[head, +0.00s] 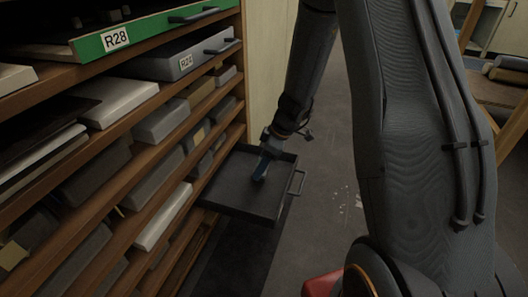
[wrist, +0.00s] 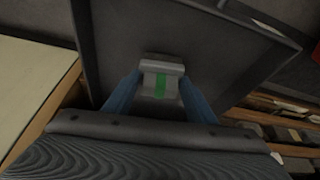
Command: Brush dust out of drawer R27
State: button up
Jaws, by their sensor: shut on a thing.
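A shallow dark grey drawer (head: 225,187) is pulled out of the wooden rack near the middle of the head view, with a metal handle on its outer side. No label on it can be read. Its floor (wrist: 112,35) fills much of the wrist view. My gripper (head: 261,168) reaches down into the drawer. In the wrist view its two blue fingers are shut on a grey block with a green stripe (wrist: 160,82), which looks like the brush. The bristles are hidden. I cannot tell whether it touches the drawer floor, and no dust is clearly visible.
The wooden rack on the left holds several shelves of grey and white boxes. A green-fronted drawer marked R28 (head: 117,38) and a grey labelled drawer (head: 185,62) jut out above. Pale specks (head: 358,199) lie on the open floor at right.

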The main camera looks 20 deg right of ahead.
jog(key=v, duration=0.1)
jog(key=p+v, duration=0.1)
jog(key=v, duration=0.1)
jog(key=shift+w, duration=0.25)
jog(key=shift+a+r+p, duration=0.1)
jog(key=shift+r+p, duration=1.2)
jog(key=shift+r, duration=0.4)
jog(key=shift+r, duration=0.1)
